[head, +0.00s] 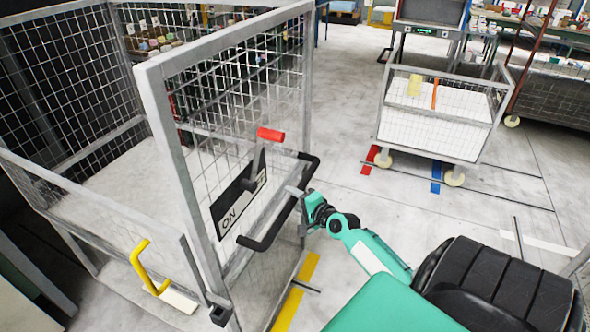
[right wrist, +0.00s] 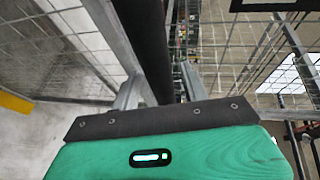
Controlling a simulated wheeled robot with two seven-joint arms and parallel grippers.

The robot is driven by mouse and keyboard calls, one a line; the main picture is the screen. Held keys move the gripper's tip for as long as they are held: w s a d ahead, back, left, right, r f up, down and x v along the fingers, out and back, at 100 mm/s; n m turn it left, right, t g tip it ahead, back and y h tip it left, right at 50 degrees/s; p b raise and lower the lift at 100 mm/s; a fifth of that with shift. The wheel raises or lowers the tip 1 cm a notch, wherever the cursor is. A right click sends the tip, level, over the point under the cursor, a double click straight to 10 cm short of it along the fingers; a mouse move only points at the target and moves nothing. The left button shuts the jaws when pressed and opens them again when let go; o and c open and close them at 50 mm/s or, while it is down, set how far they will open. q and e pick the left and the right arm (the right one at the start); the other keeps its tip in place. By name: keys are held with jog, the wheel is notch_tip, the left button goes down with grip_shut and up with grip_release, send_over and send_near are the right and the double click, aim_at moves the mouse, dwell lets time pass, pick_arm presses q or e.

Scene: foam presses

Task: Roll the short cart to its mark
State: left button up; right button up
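A low wire-mesh cart (head: 432,132) with white lower panels stands on casters at the back right of the head view, beside a red mark (head: 374,160) and a blue mark (head: 436,177). A tall wire-mesh cage (head: 168,160) fills the left, with a black bar handle (head: 268,243) on its near side. My right gripper (head: 303,200) is at this handle. In the right wrist view its fingers (right wrist: 160,88) lie on either side of the black bar (right wrist: 145,45); whether they clamp it is unclear. My left gripper is not in view.
A red-gripped lever (head: 271,135) and a sign (head: 240,202) are on the cage, with a yellow handle (head: 148,268) lower left. Yellow tape (head: 297,290) lies on the floor beside the cage. Clear floor (head: 340,100) separates cage and cart. Shelves stand behind.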

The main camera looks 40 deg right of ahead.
jog(key=s+r+b, duration=0.2)
jog(key=s+b, duration=0.1)
jog(key=s, duration=1)
jog(key=shift+s+r+b, duration=0.3)
jog(key=shift+b, duration=0.05)
jog(key=shift+f, duration=0.1)
